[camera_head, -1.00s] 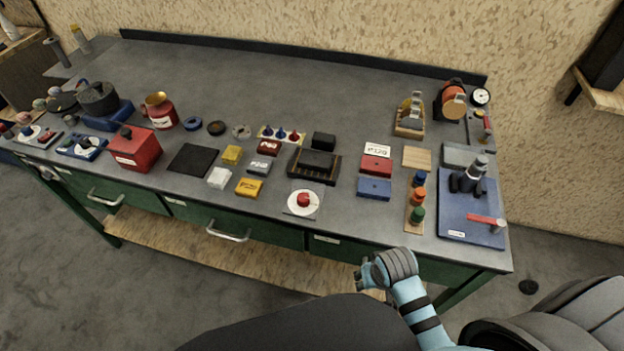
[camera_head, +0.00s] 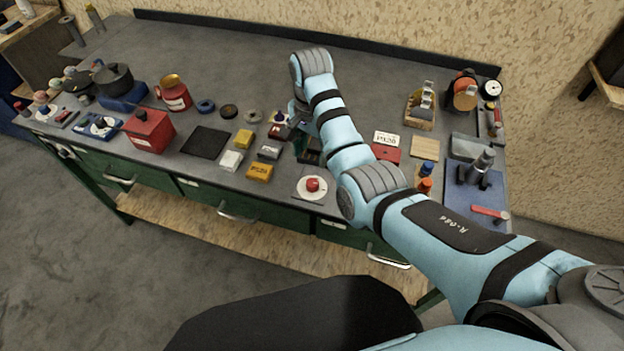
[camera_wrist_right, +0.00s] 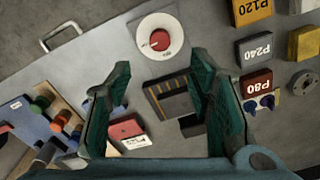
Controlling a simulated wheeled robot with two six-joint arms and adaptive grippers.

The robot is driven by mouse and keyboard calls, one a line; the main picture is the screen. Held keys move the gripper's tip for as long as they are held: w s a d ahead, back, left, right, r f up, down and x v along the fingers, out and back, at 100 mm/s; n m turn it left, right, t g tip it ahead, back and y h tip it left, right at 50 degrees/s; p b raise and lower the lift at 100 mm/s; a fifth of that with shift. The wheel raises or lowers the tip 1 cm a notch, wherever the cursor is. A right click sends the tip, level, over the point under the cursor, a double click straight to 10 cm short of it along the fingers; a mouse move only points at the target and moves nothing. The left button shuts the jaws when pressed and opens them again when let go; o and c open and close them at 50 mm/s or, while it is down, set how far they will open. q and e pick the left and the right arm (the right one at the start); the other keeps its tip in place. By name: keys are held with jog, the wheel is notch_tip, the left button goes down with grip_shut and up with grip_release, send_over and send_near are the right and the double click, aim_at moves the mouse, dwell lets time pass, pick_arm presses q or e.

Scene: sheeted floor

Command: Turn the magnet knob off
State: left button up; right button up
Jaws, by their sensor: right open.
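A red knob (camera_head: 312,185) sits on a round white dial (camera_head: 303,190) near the front edge of the bench. It also shows in the right wrist view as a red knob (camera_wrist_right: 160,40) on a white dial (camera_wrist_right: 143,30). I see no label saying it is the magnet knob. My right gripper (camera_head: 292,118) is over the middle of the bench, farther back than the dial and partly hidden by its own wrist. In the right wrist view its two green fingers (camera_wrist_right: 162,68) are spread wide with nothing between the tips; the dial lies beyond them. My left gripper is not in view.
A dark slotted block (camera_wrist_right: 172,97) lies below the fingers. Several coloured sanding blocks, such as the yellow one (camera_head: 259,172), lie left of the dial. The back of the bench is clear.

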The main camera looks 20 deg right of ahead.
aim_at(312, 182)
notch_tip(312, 182, down, 12)
jog(key=shift+f+b, duration=0.1)
jog(key=shift+b, duration=1.15)
jog(key=shift+d, duration=0.1)
jog(key=shift+c, duration=0.4)
grip_shut()
